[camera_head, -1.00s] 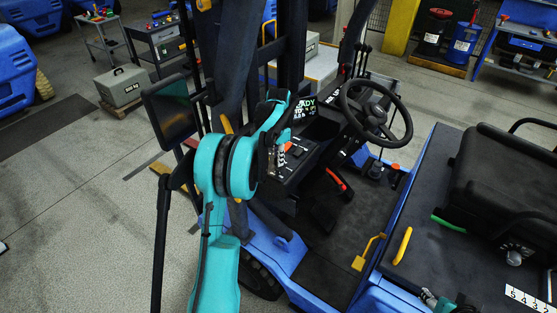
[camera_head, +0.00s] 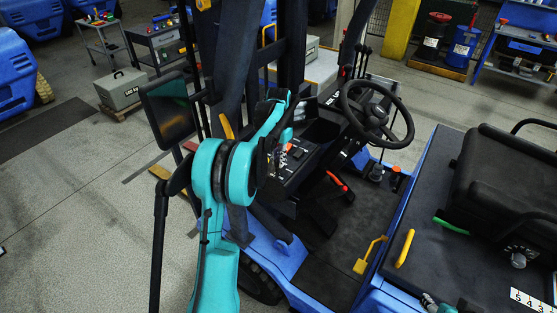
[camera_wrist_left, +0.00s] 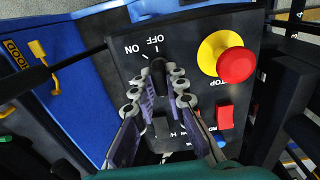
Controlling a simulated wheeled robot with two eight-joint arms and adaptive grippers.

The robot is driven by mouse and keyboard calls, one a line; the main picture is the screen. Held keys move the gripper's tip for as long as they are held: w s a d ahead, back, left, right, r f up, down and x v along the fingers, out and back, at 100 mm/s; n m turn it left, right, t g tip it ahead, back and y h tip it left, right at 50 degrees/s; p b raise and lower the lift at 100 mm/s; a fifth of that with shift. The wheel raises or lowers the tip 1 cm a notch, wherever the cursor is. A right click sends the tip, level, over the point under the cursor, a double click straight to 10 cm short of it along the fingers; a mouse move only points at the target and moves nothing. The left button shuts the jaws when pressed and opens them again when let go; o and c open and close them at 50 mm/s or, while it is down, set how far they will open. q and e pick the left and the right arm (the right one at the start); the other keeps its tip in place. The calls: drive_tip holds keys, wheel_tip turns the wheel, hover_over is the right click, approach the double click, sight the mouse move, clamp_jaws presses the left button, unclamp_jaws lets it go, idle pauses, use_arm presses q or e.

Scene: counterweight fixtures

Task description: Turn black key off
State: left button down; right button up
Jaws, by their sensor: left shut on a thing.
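The black key (camera_wrist_left: 158,72) stands on a dark control panel (camera_wrist_left: 190,40) in the left wrist view. Its upper end lines up with the tick under OFF, to the right of the ON tick as pictured. My left gripper (camera_wrist_left: 160,84) is shut on the key, one finger on each side, hiding its lower part. In the head view my left gripper (camera_head: 280,140) is at the panel beside the steering wheel, and the key is hidden there.
A red stop button (camera_wrist_left: 236,62) on a yellow base and a red rocker switch (camera_wrist_left: 226,117) are right of the key. The steering wheel (camera_head: 408,125) and a dark display (camera_head: 320,130) are close by. A mast post (camera_head: 236,60) stands left of the panel.

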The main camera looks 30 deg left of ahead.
idle(0.3)
use_arm(q)
drive_tip(key=c, duration=1.5)
unclamp_jaws()
drive_tip(key=shift+c, duration=0.2)
drive_tip(key=shift+r, duration=0.1)
wheel_tip(320, 180, up, 12)
